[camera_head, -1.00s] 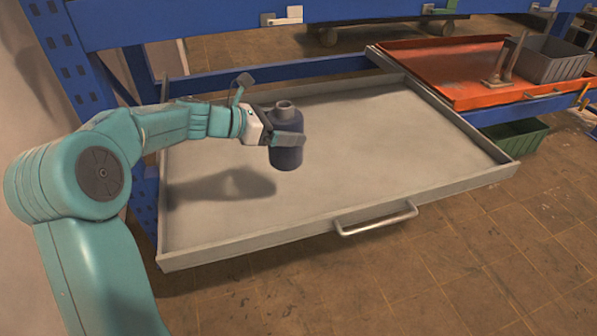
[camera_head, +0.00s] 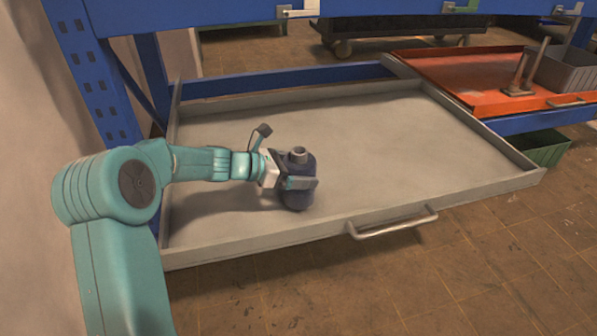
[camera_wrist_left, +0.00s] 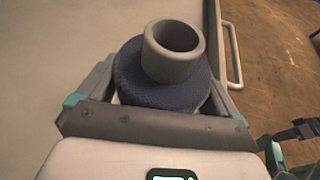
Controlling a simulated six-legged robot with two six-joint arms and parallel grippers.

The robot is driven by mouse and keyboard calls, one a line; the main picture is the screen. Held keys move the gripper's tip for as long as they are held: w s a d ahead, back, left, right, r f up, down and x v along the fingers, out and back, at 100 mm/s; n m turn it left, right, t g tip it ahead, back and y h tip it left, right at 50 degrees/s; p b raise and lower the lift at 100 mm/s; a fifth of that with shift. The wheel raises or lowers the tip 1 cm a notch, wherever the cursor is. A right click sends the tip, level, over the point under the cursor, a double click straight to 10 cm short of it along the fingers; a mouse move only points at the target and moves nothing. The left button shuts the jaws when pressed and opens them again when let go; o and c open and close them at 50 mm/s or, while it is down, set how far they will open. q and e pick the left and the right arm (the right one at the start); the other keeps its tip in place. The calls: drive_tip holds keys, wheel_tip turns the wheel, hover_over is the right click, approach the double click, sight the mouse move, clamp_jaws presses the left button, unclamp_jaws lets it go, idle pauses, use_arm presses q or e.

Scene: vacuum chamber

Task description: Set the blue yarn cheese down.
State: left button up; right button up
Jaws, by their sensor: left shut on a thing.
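The blue yarn cheese (camera_head: 297,197) is a dark blue upright spool with a grey tube sticking out of its top. My left gripper (camera_head: 302,183) is shut around its middle, low over the grey drawer tray (camera_head: 400,140). Its underside is close to the tray floor; I cannot tell whether it touches. In the left wrist view the yarn cheese (camera_wrist_left: 160,85) sits between the two fingers, with the open grey tube toward the camera.
The grey tray is otherwise empty, with low walls and a front handle (camera_head: 392,225). An orange tray (camera_head: 440,75) at the upper right holds a grey bin (camera_head: 568,72) and upright posts (camera_head: 525,75). A green bin (camera_head: 545,148) stands below it. Blue rack posts (camera_head: 95,75) stand at the left.

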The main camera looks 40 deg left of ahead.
use_arm(q)
drive_tip(key=shift+f, duration=0.15)
drive_tip(key=o, duration=0.9)
drive_tip(key=shift+s+a+r, duration=0.2)
drive_tip(key=shift+r, duration=0.15)
drive_tip(key=p+v, duration=0.3)
drive_tip(key=v, duration=0.8)
drive_tip(key=shift+s, duration=0.15)
